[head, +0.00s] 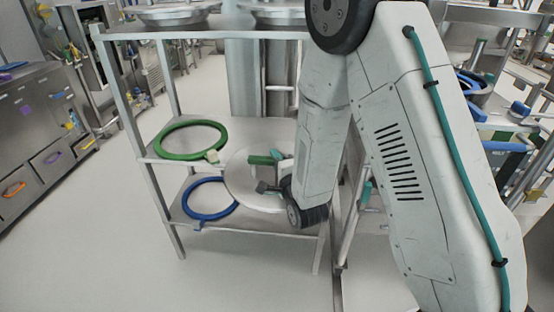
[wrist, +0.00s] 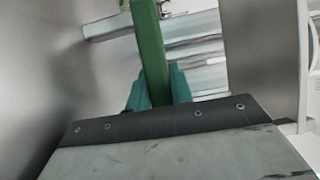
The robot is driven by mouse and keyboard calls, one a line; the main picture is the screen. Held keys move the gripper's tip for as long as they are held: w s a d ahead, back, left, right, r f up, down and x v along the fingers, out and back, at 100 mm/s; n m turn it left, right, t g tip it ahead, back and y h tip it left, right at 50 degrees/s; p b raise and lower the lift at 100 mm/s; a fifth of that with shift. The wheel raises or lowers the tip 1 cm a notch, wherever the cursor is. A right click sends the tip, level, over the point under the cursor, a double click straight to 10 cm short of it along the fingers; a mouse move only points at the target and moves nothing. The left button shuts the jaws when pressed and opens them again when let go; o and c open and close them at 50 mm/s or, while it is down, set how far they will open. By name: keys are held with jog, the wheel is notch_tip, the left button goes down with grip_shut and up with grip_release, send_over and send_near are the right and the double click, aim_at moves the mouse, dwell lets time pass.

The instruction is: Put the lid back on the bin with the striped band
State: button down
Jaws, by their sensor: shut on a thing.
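A round steel lid (head: 238,186) with a green bar handle (head: 262,160) is in front of the rack's shelves in the head view, tilted with its face toward me. My gripper (head: 275,165) is shut on the green handle, partly hidden behind my arm. In the wrist view the green handle (wrist: 148,45) passes between the teal fingers of my gripper (wrist: 158,88). I cannot see a striped band on anything. The bin itself cannot be made out.
A metal rack (head: 130,95) stands ahead. A green ring (head: 163,145) lies on its middle shelf and a blue ring (head: 188,207) on its lower shelf. Round steel pieces (head: 172,16) are on top, cut off by the frame. Floor to the left (head: 100,230) is clear.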

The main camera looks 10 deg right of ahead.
jog(key=shift+r, duration=0.2)
jog(key=shift+r, duration=4.2)
